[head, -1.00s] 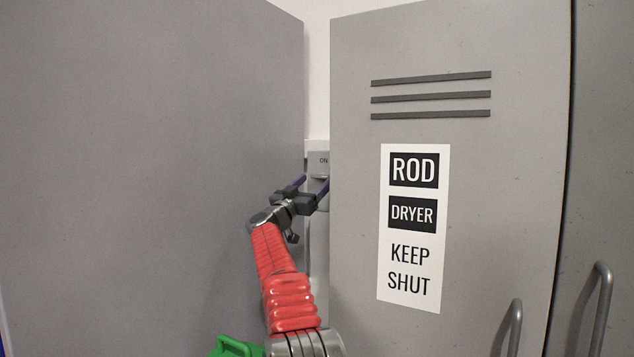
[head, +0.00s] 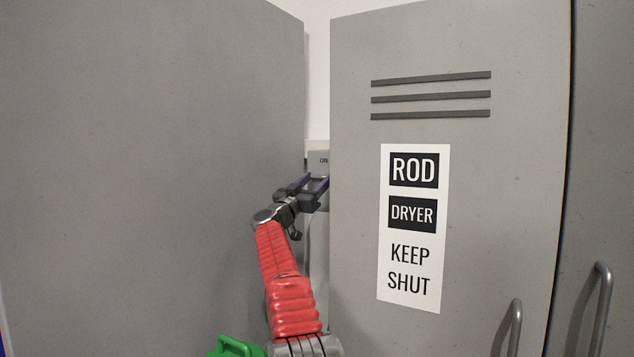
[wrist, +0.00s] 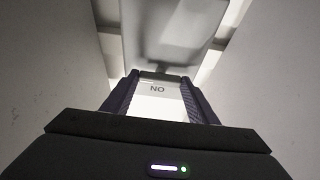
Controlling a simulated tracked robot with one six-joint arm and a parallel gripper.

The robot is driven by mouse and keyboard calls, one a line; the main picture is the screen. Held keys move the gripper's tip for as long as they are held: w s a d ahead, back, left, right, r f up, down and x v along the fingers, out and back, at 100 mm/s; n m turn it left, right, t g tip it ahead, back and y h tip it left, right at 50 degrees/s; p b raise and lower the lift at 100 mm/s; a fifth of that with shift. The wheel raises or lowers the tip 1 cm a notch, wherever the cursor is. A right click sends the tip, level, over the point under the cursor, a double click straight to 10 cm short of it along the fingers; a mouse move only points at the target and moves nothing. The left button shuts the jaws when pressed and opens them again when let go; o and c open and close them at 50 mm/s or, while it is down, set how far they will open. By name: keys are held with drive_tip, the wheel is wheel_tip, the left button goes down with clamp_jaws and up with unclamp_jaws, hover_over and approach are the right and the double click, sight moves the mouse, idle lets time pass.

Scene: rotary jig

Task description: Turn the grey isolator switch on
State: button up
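The fingers and arm hide the switch's lower part.
A grey cabinet (head: 150,170) stands close on the left. A cabinet door (head: 520,180) marked ROD DRYER KEEP SHUT stands close on the right, with a handle (head: 516,325). The gap leaves little room sideways. A green object (head: 236,347) shows at the bottom.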

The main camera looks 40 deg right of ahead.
drive_tip(key=shift+w, duration=0.1)
drive_tip(key=c, duration=0.5)
drive_tip(key=shift+o, duration=0.2)
drive_tip(key=shift+a+f+n+t, duration=0.1)
drive_tip(key=shift+n+t, duration=0.2)
drive_tip(key=shift+n, duration=0.3)
drive_tip(key=shift+n+y, duration=0.3)
drive_tip(key=shift+n, duration=0.4)
drive_tip(key=n+t+y, duration=0.1)
drive_tip(key=n, duration=0.2)
drive_tip(key=n+t+y, duration=0.1)
drive_tip(key=n, duration=0.1)
drive_tip(key=shift+s+n+t, duration=0.2)
drive_tip(key=shift+n+t, duration=0.2)
drive_tip(key=shift+n+t+y, duration=0.35)
drive_tip(key=shift+n+y, duration=0.1)
drive_tip(key=shift+n, duration=0.8)
drive_tip(key=shift+n+t+y, duration=0.35)
drive_tip(key=shift+n+y, duration=0.1)
drive_tip(key=shift+n, duration=1.1)
